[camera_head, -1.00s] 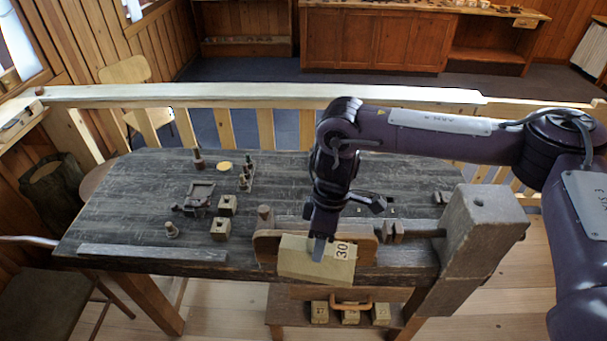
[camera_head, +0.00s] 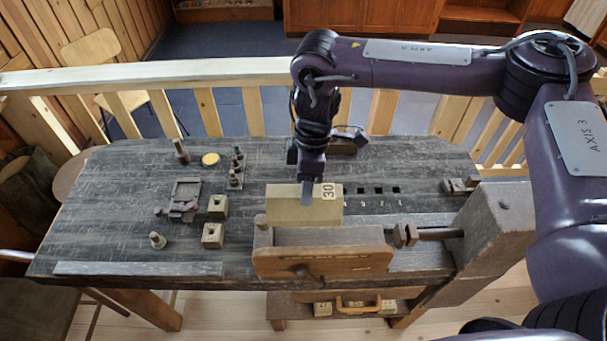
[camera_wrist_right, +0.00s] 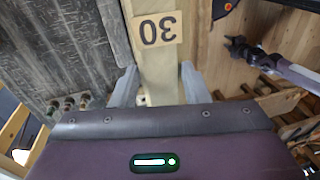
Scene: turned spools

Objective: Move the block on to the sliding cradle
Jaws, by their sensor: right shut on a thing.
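The block (camera_head: 295,211) is a pale wooden piece with a "30" label. It also shows in the right wrist view (camera_wrist_right: 162,75), between the two fingers. My right gripper (camera_head: 308,190) is shut on its upper part and holds it over the bench, just behind a brown wooden trough-like carriage (camera_head: 322,264) at the front edge. I cannot tell whether the block touches anything below; the carriage may hide its lower edge. A small dark tray-like fixture (camera_head: 186,193) lies left of the block. I cannot tell for sure which one is the sliding cradle. My left gripper is not in view.
Two holed wooden cubes (camera_head: 217,206) (camera_head: 213,235), a small peg (camera_head: 157,240) and a rack of small bottles (camera_head: 236,168) stand to the left. A heavy wooden post (camera_head: 497,222) with a screw is at the right. The bench (camera_head: 110,210) is largely clear at far left.

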